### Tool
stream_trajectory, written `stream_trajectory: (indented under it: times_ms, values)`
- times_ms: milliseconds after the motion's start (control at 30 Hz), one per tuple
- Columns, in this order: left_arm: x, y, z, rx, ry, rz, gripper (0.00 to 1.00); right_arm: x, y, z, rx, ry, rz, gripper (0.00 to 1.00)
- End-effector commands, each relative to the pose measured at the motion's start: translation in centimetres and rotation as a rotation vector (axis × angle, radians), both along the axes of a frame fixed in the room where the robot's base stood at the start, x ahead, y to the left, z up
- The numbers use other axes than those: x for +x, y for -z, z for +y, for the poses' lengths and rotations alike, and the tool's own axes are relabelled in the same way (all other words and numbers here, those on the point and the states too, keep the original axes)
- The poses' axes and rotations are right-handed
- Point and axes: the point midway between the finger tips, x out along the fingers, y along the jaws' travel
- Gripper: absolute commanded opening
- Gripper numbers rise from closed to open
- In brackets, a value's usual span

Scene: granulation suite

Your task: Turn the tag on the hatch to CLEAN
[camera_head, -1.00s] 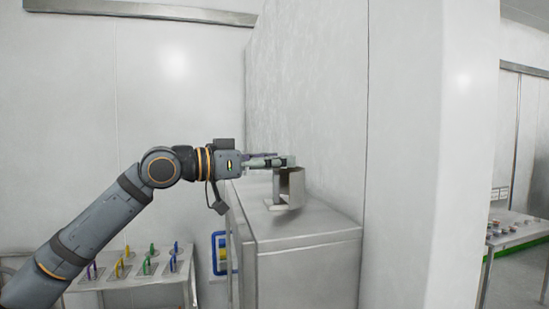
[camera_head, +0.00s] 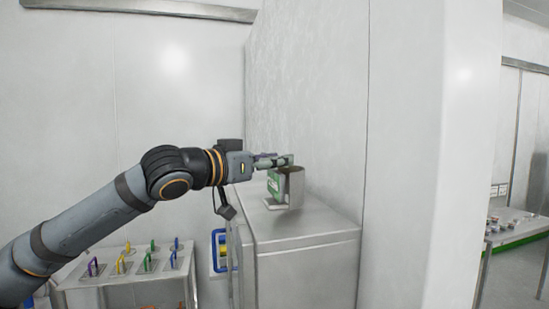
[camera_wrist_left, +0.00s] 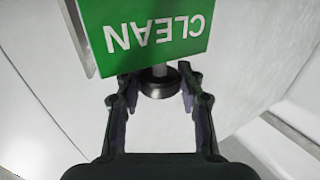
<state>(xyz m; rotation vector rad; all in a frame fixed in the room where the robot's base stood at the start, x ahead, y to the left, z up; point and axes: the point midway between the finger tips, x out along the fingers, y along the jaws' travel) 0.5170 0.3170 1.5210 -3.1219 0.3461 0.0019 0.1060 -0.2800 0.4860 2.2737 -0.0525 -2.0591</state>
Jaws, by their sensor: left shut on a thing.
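The tag shows a green face (camera_head: 275,183) in the head view, on top of the steel hatch housing (camera_head: 310,265). In the left wrist view the green face (camera_wrist_left: 150,30) reads CLEAN in white letters, upside down in that picture. A short dark round knob (camera_wrist_left: 160,83) on a pale stem sits at the tag's edge. My left gripper (camera_head: 283,160) is at the top of the tag. My right gripper is not in view.
A grey upright plate (camera_head: 296,186) stands beside the green face. A white wall (camera_head: 305,100) rises close behind. A table with several coloured handles (camera_head: 130,275) stands at lower left, and a blue-framed item (camera_head: 220,250) beside the housing. Another table (camera_head: 515,228) is at far right.

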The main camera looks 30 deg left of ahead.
Motion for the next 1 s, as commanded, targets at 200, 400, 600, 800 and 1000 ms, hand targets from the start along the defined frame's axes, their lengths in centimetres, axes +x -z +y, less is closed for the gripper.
stream_trajectory:
  times_ms: [200,400,600,800,1000]
  values:
    - [0.00,-0.03,0.04,-0.001,-0.002,-0.002,0.06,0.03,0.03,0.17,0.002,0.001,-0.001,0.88]
    - [0.00,-0.03,0.04,-0.001,-0.001,-0.002,0.58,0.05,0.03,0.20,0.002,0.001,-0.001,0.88]
    - [0.00,-0.02,0.03,-0.001,-0.001,-0.001,0.62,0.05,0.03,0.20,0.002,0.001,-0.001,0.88]
    - [-0.01,-0.10,0.14,0.001,-0.003,0.001,0.62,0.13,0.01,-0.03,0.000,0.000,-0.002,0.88]
    - [-0.03,-0.89,0.53,0.006,-0.009,0.007,0.62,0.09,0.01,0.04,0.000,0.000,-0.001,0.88]
